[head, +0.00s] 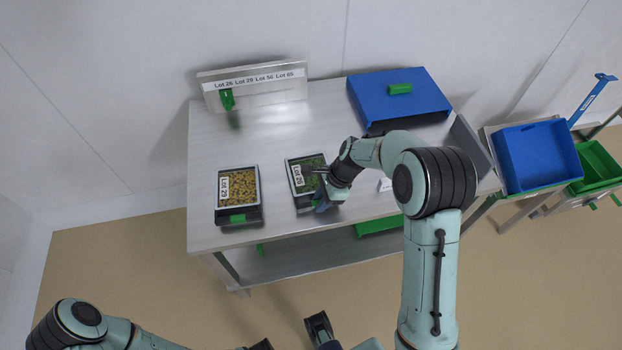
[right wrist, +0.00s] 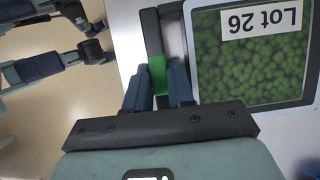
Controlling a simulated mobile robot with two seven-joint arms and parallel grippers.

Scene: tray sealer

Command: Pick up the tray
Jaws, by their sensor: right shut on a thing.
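A tray (head: 309,173) of green produce labelled Lot 26 is on the steel table; it also shows in the right wrist view (right wrist: 250,60). My right gripper (head: 322,197) is at its front edge. In the right wrist view my right gripper (right wrist: 160,85) is shut on the green handle (right wrist: 158,74) at the tray's black frame. I cannot tell whether the tray is lifted. A second tray (head: 238,190), labelled Lot 29 with yellow contents, stands to the left. My left gripper (head: 290,338) is at the bottom edge, its fingers apart and empty.
The steel table (head: 270,140) is clear between the trays and the lot sign (head: 254,87). A blue box (head: 400,97) with a green handle stands at the back right. Blue (head: 537,155) and green (head: 598,165) bins stand off the table's right end.

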